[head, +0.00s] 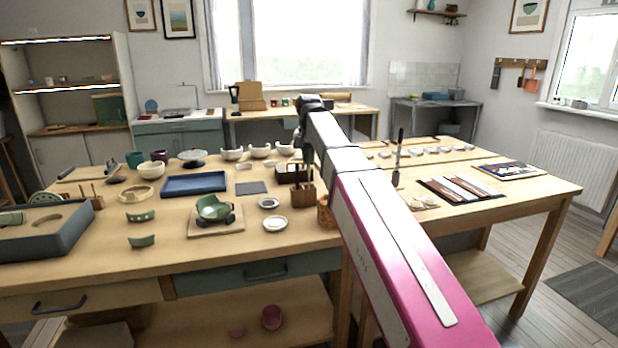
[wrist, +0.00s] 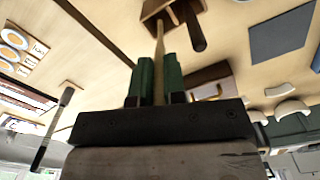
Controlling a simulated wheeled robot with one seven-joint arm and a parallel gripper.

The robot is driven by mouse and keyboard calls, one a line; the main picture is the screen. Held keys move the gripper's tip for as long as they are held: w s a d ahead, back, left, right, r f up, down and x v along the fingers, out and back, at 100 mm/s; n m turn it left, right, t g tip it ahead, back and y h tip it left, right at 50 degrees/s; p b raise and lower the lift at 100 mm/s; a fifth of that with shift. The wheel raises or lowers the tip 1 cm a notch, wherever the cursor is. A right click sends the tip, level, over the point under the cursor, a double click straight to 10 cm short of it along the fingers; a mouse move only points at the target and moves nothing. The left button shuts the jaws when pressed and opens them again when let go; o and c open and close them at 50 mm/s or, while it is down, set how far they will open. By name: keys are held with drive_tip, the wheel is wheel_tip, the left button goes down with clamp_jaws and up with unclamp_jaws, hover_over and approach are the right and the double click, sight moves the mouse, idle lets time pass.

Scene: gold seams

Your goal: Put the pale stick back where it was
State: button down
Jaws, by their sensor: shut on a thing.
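The pale stick (wrist: 160,38) shows in the wrist view between the two green fingers of my gripper (wrist: 159,62), which is shut on it. The stick's far end reaches to a wooden block (wrist: 152,8) at the top of the view. I cannot tell whether that end is in a hole or just above the block. A darker brown stick (wrist: 192,30) stands at the block beside it. In the head view the wooden block (head: 303,197) is on the table under my arm's end, beside a dark box (head: 288,174); the pale stick is not clear there.
A grey mat (head: 252,187), a blue tray (head: 194,184) and small white dishes (head: 275,224) lie left of the block. White bowls (head: 260,150) stand behind. A thin dark upright rod (head: 398,150) stands to the right.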

sight(309, 173)
wheel_tip(309, 173, down, 5)
drive_tip(key=shift+f, duration=0.1)
idle(0.3)
drive_tip(key=c, duration=1.2)
unclamp_jaws()
wheel_tip(309, 173, up, 12)
drive_tip(key=shift+r, duration=0.1)
